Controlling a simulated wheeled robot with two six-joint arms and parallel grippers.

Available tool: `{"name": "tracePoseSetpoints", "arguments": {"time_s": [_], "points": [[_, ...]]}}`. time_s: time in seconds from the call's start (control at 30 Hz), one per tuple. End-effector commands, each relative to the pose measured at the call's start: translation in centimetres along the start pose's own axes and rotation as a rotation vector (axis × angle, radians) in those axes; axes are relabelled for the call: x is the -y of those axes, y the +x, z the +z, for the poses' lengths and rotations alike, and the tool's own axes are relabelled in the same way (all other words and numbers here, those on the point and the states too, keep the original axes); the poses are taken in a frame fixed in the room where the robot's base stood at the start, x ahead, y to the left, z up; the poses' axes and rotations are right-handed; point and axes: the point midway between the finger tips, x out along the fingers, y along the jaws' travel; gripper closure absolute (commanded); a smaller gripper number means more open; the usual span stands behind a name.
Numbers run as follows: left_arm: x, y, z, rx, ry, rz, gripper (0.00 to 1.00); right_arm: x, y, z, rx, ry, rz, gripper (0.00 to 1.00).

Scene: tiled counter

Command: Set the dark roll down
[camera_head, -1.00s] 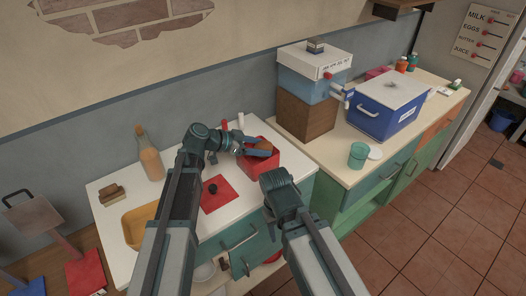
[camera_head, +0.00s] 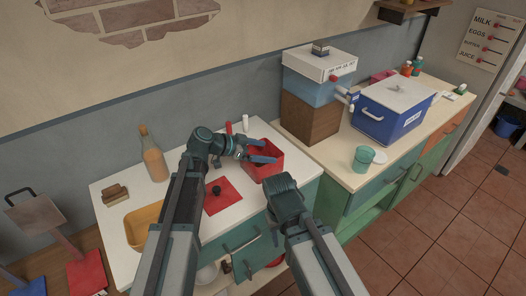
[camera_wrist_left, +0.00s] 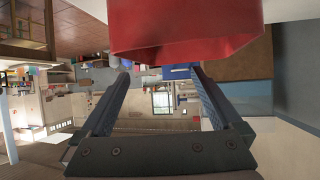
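My left gripper (camera_head: 272,153) is at the red box (camera_head: 270,168) on the white counter, its fingers over the box's near left rim. The fingers are spread apart with nothing between them; the left wrist view also shows the open fingers (camera_wrist_left: 166,75) empty, with the red box wall (camera_wrist_left: 185,30) close above. I cannot make out the dark roll now; the inside of the box is shaded and partly covered by the fingers. My right arm shows at the lower middle, but its fingers are not visible.
A red mat (camera_head: 228,197) with a small black knob-like thing (camera_head: 216,190) lies left of the box. A bottle (camera_head: 152,158), brown blocks (camera_head: 115,194) and a yellow tray (camera_head: 140,222) stand further left. A wooden block (camera_head: 310,119) stands behind right.

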Motion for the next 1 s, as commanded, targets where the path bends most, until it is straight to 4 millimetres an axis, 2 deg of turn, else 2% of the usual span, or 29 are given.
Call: {"name": "tracePoseSetpoints", "arguments": {"time_s": [0.2,0.37,0.7,0.9,1.0], "points": [[0.0,-0.1,-0.1,0.0,0.0,0.0,0.01,0.0,-0.1,0.0,0.0,0.0,0.0,0.5],[0.0,-0.8,-1.4,0.0,0.0,0.0,0.01,-0.1,-1.6,0.1,0.0,0.0,0.0,0.5],[-0.1,-8.0,-1.5,-0.001,-0.002,-0.003,0.01,-0.5,-5.1,0.3,0.0,0.0,0.0,0.5],[0.0,-11.1,-1.3,0.0,-0.001,-0.002,0.01,-0.6,-6.4,0.4,0.0,0.0,0.0,0.5],[0.0,-12.0,-1.2,0.0,-0.001,-0.001,0.01,-0.7,-6.8,0.4,0.0,0.0,0.0,0.5]]}}
